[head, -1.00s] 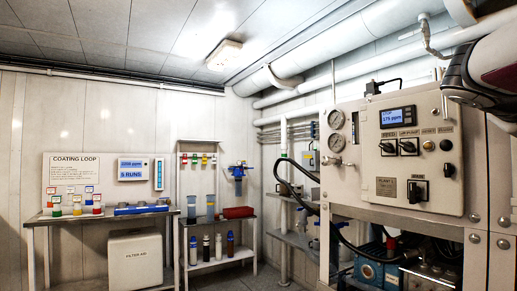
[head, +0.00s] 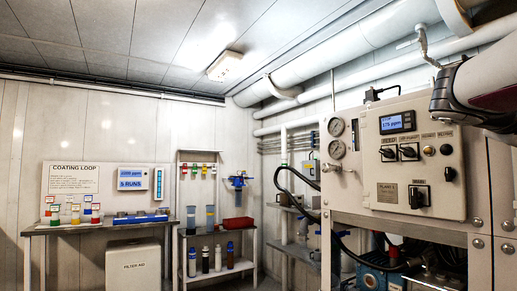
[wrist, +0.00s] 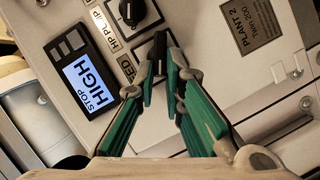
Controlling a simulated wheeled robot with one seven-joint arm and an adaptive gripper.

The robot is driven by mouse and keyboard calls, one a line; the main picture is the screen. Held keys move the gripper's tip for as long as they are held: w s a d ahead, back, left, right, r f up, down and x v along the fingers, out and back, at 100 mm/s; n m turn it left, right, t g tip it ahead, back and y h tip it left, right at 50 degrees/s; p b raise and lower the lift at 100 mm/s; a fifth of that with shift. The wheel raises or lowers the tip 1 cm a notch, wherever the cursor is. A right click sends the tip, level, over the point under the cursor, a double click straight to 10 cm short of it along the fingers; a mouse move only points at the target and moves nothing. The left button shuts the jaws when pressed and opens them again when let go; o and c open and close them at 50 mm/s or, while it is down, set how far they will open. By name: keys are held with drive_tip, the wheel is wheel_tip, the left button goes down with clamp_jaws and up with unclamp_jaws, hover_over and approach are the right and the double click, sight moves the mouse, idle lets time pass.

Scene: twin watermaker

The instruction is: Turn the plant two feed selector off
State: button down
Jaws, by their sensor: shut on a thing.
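In the wrist view the plant two panel shows a "PLANT 2" plate (wrist: 258,30). The feed selector (wrist: 160,47) is a black knob beside a label ending in "ED", partly hidden by my fingers. My gripper (wrist: 162,72) has green-sided fingers closed together at the tips on this knob. The knob's pointer direction is hard to read behind the fingers. My gripper is outside the head view, where only part of my arm shows at the right edge.
A second black knob (wrist: 132,11) labelled HP pump sits close to my fingertips. In the head view the plant one panel (head: 446,180) has similar knobs. Pipes (head: 380,45) run overhead, and a bench (head: 100,227) stands far left.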

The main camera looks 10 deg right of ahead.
drive_tip(key=c, duration=1.7)
unclamp_jaws()
drive_tip(key=a, duration=0.4)
drive_tip(key=a+r, duration=0.1)
drive_tip(key=a, duration=0.3)
drive_tip(key=a+r, duration=0.1)
drive_tip(key=a, duration=0.3)
drive_tip(key=shift+s+r, duration=0.1)
drive_tip(key=shift+s, duration=0.15)
drive_tip(key=s+a+f+n+y, duration=0.2)
drive_tip(key=s+a+f+y, duration=0.3)
drive_tip(key=a+f, duration=0.65)
drive_tip(key=s+a+f+n+y, duration=0.1)
drive_tip(key=s+a+f+y, duration=0.5)
drive_tip(key=f, duration=1)
drive_tip(key=s+a+f+n+y, duration=0.2)
drive_tip(key=s+a+f+y, duration=0.45)
drive_tip(key=f, duration=0.75)
drive_tip(key=r+t+p, duration=0.1)
drive_tip(key=r+p, duration=0.7)
drive_tip(key=r, duration=0.1)
drive_tip(key=w+r+t+h+p, duration=0.1)
drive_tip(key=r+p, duration=0.8)
drive_tip(key=r, duration=0.1)
drive_tip(key=r+t+p, duration=0.1)
drive_tip(key=r+p, duration=0.8)
drive_tip(key=shift+w+a+r+h, duration=0.2)
drive_tip(key=shift+w+a+h, duration=0.1)
drive_tip(key=shift+w+h, duration=0.1)
